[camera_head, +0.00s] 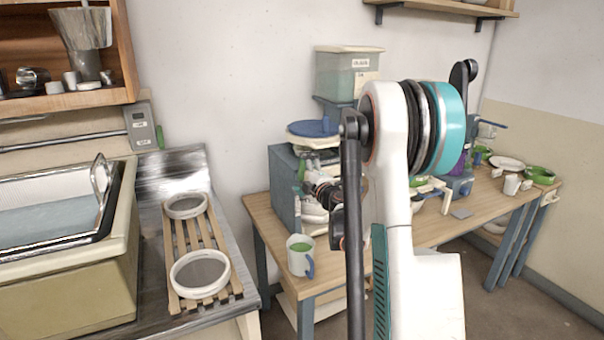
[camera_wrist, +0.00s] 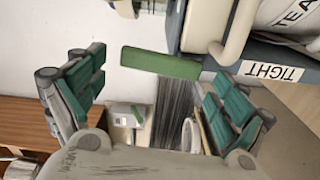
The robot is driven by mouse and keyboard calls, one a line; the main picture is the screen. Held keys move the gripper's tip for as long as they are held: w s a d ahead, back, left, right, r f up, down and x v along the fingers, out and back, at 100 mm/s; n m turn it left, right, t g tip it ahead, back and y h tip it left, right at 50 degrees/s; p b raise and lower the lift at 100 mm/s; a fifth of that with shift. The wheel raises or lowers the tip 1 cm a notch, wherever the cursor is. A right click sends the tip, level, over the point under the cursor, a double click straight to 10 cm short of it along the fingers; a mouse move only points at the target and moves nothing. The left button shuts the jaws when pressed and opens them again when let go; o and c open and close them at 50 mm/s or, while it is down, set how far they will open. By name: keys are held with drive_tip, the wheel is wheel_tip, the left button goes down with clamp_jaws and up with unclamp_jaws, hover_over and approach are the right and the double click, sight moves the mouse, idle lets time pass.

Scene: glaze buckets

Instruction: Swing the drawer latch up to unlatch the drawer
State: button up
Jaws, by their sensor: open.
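In the wrist view a plain green bar (camera_wrist: 160,63) lies across the top middle, beside a blue-grey body (camera_wrist: 225,65) with a label reading TIGHT (camera_wrist: 272,71). The bar looks like the latch, but I cannot be sure. My gripper (camera_wrist: 148,82) is open, its green-padded fingers left and right of the view. The bar shows beyond the space between them, and I see no clear contact. In the head view my gripper (camera_head: 322,187) is at the blue-grey cabinet (camera_head: 284,190) on the wooden table, partly hidden by my arm. The drawer is not clearly visible.
A white mug with green inside (camera_head: 300,256) stands at the table's near left corner. A blue-lidded bucket (camera_head: 315,128) sits above the cabinet. Bowls and cups fill the table's right end. Two sieves (camera_head: 200,273) rest on a slatted rack at the sink.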

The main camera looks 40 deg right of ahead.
drive_tip(key=v, duration=1.2)
